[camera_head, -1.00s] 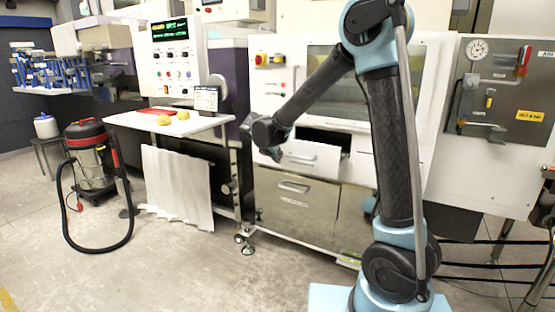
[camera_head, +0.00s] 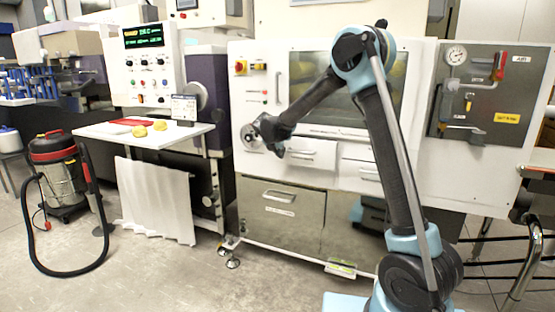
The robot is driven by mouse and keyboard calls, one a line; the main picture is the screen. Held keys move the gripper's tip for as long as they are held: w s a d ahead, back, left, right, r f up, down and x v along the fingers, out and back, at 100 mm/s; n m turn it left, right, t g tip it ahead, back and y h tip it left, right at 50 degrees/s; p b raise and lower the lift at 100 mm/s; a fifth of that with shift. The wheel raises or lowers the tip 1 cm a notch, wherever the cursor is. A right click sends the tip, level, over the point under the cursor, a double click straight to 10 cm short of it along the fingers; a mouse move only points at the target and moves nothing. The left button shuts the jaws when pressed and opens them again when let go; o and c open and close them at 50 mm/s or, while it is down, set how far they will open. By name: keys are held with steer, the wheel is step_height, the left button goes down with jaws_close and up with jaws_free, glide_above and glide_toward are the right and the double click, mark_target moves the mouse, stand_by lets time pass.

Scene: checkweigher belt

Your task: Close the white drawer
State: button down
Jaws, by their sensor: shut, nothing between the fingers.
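The white drawer (camera_head: 318,154) is in the machine's front below the window, with a bar handle on its face. Its front looks flush or nearly flush with the machine, and no dark interior shows above it. My gripper (camera_head: 279,151) is at the left edge of the drawer front, pointing down and shut with nothing in it. I cannot tell whether it touches the drawer.
A second white drawer front (camera_head: 357,177) is to the right, partly behind my arm. A steel cabinet (camera_head: 281,212) is below. A white side table (camera_head: 180,135) with yellow lumps and a red-black vacuum cleaner (camera_head: 58,170) stand left. The floor in front is clear.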

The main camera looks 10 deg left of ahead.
steer(key=w, duration=0.3)
steer(key=shift+w+d+r, duration=0.1)
steer(key=shift+w+d, duration=0.1)
steer(key=shift+d, duration=0.15)
steer(key=shift+w, duration=0.1)
